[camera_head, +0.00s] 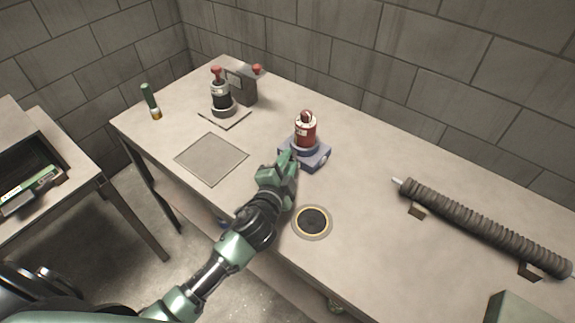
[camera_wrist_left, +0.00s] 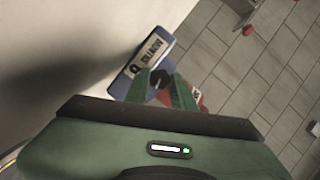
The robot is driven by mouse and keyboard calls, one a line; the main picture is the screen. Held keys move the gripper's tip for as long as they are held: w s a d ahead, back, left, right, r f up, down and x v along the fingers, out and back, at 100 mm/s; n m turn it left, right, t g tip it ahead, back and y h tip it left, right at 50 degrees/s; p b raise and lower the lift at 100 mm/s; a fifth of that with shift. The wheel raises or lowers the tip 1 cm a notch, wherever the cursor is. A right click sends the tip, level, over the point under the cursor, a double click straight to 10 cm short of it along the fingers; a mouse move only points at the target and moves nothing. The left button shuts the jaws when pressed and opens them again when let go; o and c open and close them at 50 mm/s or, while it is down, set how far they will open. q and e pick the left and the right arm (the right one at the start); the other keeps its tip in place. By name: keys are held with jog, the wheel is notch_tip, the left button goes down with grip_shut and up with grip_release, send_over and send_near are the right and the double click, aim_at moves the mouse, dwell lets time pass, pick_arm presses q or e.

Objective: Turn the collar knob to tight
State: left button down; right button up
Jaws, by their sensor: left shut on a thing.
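A red canister (camera_head: 306,130) with a white band stands upright on a blue base (camera_head: 318,158) on the table. In the left wrist view the blue base (camera_wrist_left: 160,48) carries a pale label, too blurred to read surely, and the black collar knob (camera_wrist_left: 160,77). My left gripper (camera_head: 289,160) is at the front left of the base. Its green fingers (camera_wrist_left: 160,85) are shut on the knob, one on each side. The red canister (camera_wrist_left: 196,99) shows partly behind a finger. The head view does not show the knob; my gripper covers that side. My right gripper is not in view.
A dark ringed disc (camera_head: 312,222) lies just right of my left arm. A grey square mat (camera_head: 211,158) lies to the left. A ribbed tube (camera_head: 485,225) lies at the right.

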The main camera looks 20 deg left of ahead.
pick_arm(q)
jog(key=shift+f+m+b, duration=0.15)
jog(key=shift+m+b, duration=0.3)
jog(key=shift+m, duration=0.05)
jog(key=shift+d+t, duration=0.1)
jog(key=shift+t, duration=0.2)
jog(key=c, duration=1.2)
grip_release()
jog(key=shift+s, duration=0.1)
jog(key=s, duration=0.4)
jog(key=s+r, duration=0.1)
jog(key=s, duration=0.2)
jog(key=shift+b, duration=0.4)
jog(key=shift+s+r, duration=0.1)
jog(key=shift+s, duration=0.2)
